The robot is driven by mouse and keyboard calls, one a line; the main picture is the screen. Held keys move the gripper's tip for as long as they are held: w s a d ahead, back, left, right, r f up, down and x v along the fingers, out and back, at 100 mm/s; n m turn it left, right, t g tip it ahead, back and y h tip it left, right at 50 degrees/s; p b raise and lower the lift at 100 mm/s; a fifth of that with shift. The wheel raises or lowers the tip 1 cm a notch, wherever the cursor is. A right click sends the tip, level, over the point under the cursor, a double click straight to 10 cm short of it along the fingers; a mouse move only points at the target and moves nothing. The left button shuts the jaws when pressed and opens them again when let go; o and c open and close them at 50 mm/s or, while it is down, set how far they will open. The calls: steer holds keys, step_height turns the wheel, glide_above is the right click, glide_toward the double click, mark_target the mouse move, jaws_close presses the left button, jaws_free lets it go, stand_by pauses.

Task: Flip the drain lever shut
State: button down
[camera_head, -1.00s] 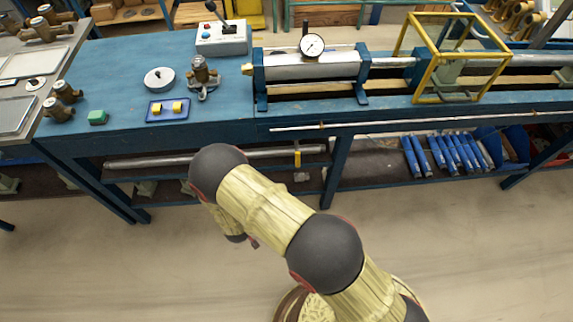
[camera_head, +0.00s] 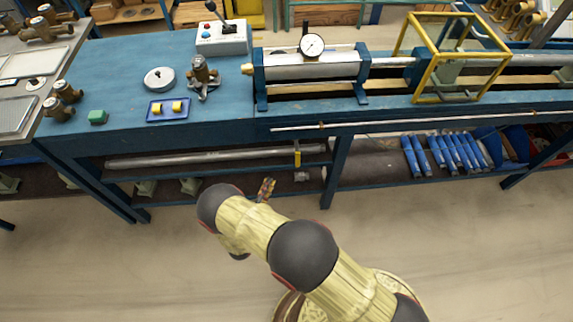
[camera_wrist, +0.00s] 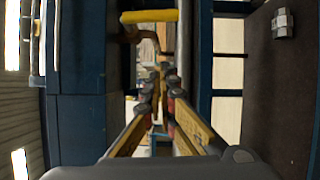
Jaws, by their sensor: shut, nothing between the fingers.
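The drain lever (camera_head: 297,157) is a small yellow handle by the right part of the grey pipe under the blue bench. In the wrist view the yellow lever (camera_wrist: 150,16) is at the top edge, crosswise to the pipe, with a brownish fitting beside it. My gripper (camera_head: 267,188) is in front of the lower shelf, left of and below the lever in the head view, apart from it. In the wrist view its fingers (camera_wrist: 160,90) are together and empty, pointing along the bench. The valve body is mostly hidden in the head view.
The grey pipe (camera_head: 200,158) runs under the bench top. A bench leg (camera_head: 336,172) stands right of the lever. A small grey block (camera_head: 301,176) lies on the lower shelf. Blue bars (camera_head: 440,152) fill the shelf further right. The floor in front is clear.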

stand_by(0.3)
steer(key=w+d+b, duration=0.3)
steer(key=w+d, duration=0.4)
steer(key=w, duration=0.2)
steer(key=shift+r, duration=0.2)
steer(key=shift+w+d+f+b, duration=0.2)
steer(key=shift+d+f+b, duration=0.05)
steer(key=shift+d+b, duration=0.1)
stand_by(0.5)
